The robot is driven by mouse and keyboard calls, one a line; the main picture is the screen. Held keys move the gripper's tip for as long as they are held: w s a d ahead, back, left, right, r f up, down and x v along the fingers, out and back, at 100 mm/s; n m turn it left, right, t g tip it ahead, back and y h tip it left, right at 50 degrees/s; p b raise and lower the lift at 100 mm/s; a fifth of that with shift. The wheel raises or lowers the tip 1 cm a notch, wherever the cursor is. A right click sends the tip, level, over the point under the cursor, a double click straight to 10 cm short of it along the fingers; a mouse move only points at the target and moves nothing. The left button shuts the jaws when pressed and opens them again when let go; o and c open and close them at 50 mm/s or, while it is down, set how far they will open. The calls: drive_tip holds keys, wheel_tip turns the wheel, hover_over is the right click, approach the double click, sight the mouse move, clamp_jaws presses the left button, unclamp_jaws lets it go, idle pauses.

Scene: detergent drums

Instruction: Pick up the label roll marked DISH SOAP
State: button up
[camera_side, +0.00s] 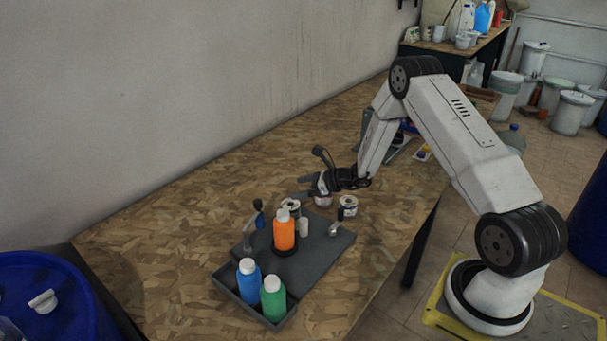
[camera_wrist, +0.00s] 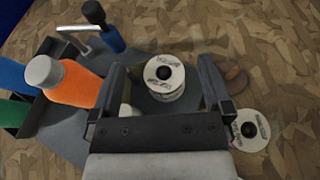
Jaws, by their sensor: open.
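My gripper (camera_side: 306,188) is open above the table, near the far edge of the grey board. In the wrist view its two fingers (camera_wrist: 162,90) stand on either side of a label roll (camera_wrist: 163,76) with a white printed top and dark centre hole. That roll is below the fingers, and contact does not show. A second roll (camera_wrist: 250,130) lies to the right, outside the right finger. The side view shows small rolls near the gripper, one at the board's far corner (camera_side: 291,205) and one to the right (camera_side: 348,205). The print is too small to read, so I cannot tell which says DISH SOAP.
An orange bottle (camera_side: 284,234) stands on the grey board (camera_side: 318,262), close to the left finger in the wrist view. Blue (camera_side: 249,281) and green (camera_side: 273,299) bottles stand in a tray at the near end. A blue-handled tool (camera_wrist: 112,38) rises nearby. The table's left is clear.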

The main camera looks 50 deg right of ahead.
sight(292, 204)
drive_tip(key=shift+f, duration=2.5)
drive_tip(key=shift+f, duration=0.1)
drive_tip(key=shift+f, duration=0.15)
drive_tip(key=shift+w+a+f, duration=0.1)
drive_tip(key=shift+w+f, duration=0.05)
drive_tip(key=shift+f, duration=0.1)
drive_tip(key=shift+x, duration=2.3)
drive_tip(key=c, duration=1.1)
